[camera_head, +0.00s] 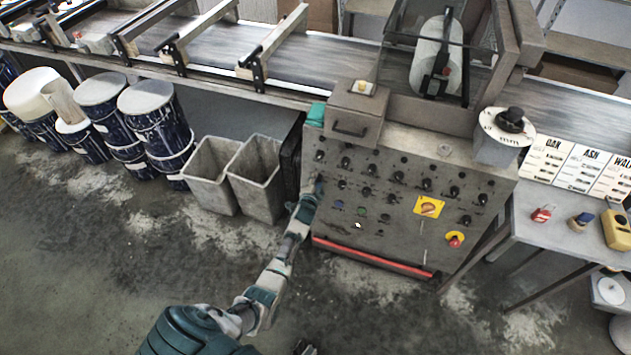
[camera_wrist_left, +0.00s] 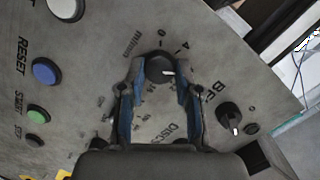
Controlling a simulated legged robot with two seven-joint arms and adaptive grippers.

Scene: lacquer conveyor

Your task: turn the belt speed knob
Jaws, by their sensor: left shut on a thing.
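The grey control panel (camera_head: 385,200) stands at the centre of the head view, with rows of black knobs on its sloped face. My left arm reaches up to its left side, and my left gripper (camera_head: 318,186) is at the panel face. In the left wrist view my left gripper (camera_wrist_left: 159,76) is shut on a round black knob (camera_wrist_left: 158,66) with a white pointer line. "m/min" and scale digits are printed around this knob; the fingers hide part of the lettering. Dark fingers at the bottom edge of the head view look like my right gripper (camera_head: 305,348), mostly cut off.
Another black knob (camera_wrist_left: 230,117) sits close to the right finger. White, blue and green buttons (camera_wrist_left: 44,72) lie to the left. A red bar (camera_head: 372,257) runs along the panel's foot. Grey bins (camera_head: 255,180) stand left of my forearm; a side table (camera_head: 560,232) stands right.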

